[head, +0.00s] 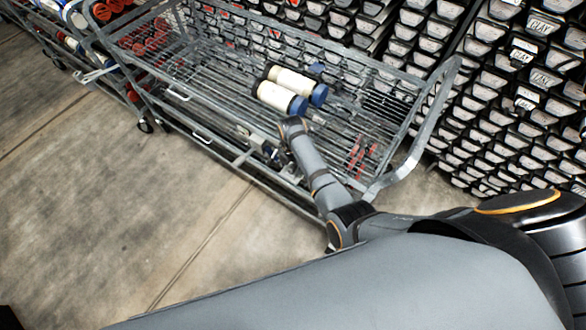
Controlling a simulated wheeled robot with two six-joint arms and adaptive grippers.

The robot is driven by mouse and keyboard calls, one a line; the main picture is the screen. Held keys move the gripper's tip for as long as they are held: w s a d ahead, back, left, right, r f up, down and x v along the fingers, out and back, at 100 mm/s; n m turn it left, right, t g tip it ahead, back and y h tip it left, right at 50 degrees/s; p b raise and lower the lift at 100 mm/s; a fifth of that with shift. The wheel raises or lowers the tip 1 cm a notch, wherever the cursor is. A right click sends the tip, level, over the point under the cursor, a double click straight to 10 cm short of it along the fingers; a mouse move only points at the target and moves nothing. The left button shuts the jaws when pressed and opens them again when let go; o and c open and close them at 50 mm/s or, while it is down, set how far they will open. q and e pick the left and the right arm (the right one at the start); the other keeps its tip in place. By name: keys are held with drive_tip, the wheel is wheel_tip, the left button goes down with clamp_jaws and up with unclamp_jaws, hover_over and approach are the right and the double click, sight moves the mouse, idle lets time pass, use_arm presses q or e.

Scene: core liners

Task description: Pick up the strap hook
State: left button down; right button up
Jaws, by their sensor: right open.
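My right arm reaches from the lower right to the near side of a grey metal cart (225,75). My right gripper (262,146) is small and dark at the cart's near edge, below the wrist, and is open. I cannot make out its fingertips clearly or anything between them. I cannot pick out the strap hook with certainty. Small metal fittings (178,95) show along the cart's near rail, left of the gripper. My left gripper is not in view.
Two white cylinders with blue ends (290,90) lie on the cart deck behind my wrist. Thin red pieces (357,157) lie to its right. Another cart (62,35) stands at the upper left. Racks of labelled trays (520,100) fill the back right. The concrete floor (110,200) is clear at left.

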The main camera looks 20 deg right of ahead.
drive_tip(key=shift+f, duration=0.7)
clamp_jaws()
